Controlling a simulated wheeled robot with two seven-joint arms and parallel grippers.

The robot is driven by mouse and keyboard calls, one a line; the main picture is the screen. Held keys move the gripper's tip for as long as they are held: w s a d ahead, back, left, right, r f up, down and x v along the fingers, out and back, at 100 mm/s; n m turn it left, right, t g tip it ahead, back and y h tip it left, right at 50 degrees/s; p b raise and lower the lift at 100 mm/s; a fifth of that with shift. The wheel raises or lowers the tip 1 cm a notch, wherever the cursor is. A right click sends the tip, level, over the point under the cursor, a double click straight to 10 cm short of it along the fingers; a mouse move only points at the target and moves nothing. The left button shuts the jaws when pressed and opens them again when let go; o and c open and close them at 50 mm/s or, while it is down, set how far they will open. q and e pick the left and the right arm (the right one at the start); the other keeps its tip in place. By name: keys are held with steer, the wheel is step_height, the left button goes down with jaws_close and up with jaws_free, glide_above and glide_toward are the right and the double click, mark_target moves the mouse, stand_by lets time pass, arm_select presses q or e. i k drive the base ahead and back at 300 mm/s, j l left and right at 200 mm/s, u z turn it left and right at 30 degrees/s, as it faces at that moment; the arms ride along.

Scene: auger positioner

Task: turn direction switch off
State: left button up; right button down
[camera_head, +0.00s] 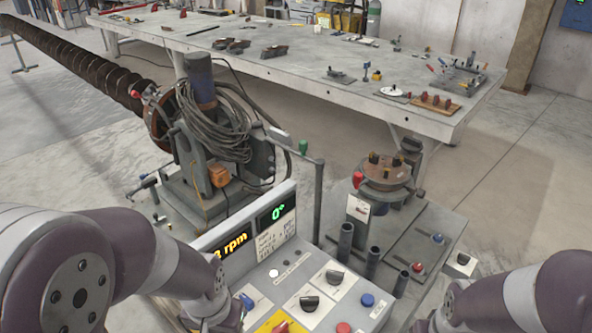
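A sloped control panel (262,298) stands at the bottom centre. It carries a black rotary knob (309,302) on a white plate and another black knob (334,276) behind it to the right. A red switch (281,327) sits on a yellow plate at the bottom edge. A blue-tipped part (246,300) shows at the panel's left side. The labels are too small to read, so I cannot tell which is the direction switch. My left arm ends beside the panel's left side and my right arm ends to its right; neither gripper's fingers show.
The panel also has a white button (273,273), a blue button (367,299) and a red button (343,328). Its display (276,211) reads 0°. Behind stand a cable-draped machine with a long auger (85,68) and a long workbench (290,62) holding tools.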

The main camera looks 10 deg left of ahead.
mark_target(309, 305)
steer(key=k+l+u, duration=0.1)
steer(key=l+u, duration=0.2)
steer(key=k+l+u, duration=0.15)
steer(key=l+u, duration=0.15)
steer(key=k+l+u, duration=0.25)
steer(key=i+l, duration=0.1)
